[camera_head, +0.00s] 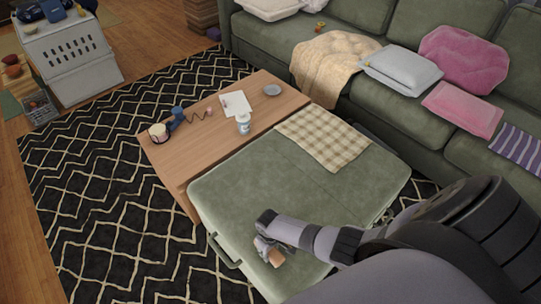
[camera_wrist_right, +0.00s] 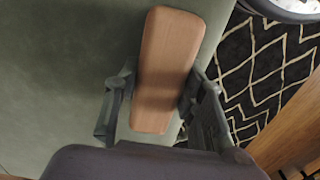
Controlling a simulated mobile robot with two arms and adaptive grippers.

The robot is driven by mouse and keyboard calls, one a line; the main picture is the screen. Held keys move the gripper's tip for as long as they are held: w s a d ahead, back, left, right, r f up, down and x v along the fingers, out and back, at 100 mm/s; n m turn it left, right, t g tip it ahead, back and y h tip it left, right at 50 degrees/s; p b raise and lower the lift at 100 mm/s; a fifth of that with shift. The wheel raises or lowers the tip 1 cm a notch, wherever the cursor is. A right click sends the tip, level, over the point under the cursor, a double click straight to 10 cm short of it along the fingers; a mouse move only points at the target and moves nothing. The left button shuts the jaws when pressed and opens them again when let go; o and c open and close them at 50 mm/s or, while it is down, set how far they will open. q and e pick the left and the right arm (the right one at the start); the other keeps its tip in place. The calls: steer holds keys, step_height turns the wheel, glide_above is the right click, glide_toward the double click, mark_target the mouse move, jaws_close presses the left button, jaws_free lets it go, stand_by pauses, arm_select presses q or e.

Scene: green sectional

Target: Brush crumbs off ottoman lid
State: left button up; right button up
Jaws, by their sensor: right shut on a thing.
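The green ottoman lid (camera_head: 240,185) fills the middle of the head view, with a handle on its near left side. My right gripper (camera_head: 268,250) is low over the lid's near part. It is shut on a wooden-backed brush (camera_head: 276,258). In the right wrist view the brush (camera_wrist_right: 166,65) lies between the two fingers, its long brown back facing the camera. Its underside is hidden, so I cannot tell whether it touches the lid. I can make out no crumbs. My left gripper is not in view.
A checkered cloth (camera_head: 322,138) lies on the lid's far right part. Behind is a wooden table (camera_head: 190,152) with a white bottle (camera_head: 243,123), a grey dish (camera_head: 272,90) and a mug (camera_head: 158,133). A green sofa (camera_head: 375,95) stands beyond. The lid's left half is clear.

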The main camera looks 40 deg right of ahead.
steer(key=shift+w+d+r+p, duration=0.1)
steer(key=shift+r+p, duration=3.55)
steer(key=shift+r, duration=0.3)
steer(key=shift+f, duration=0.1)
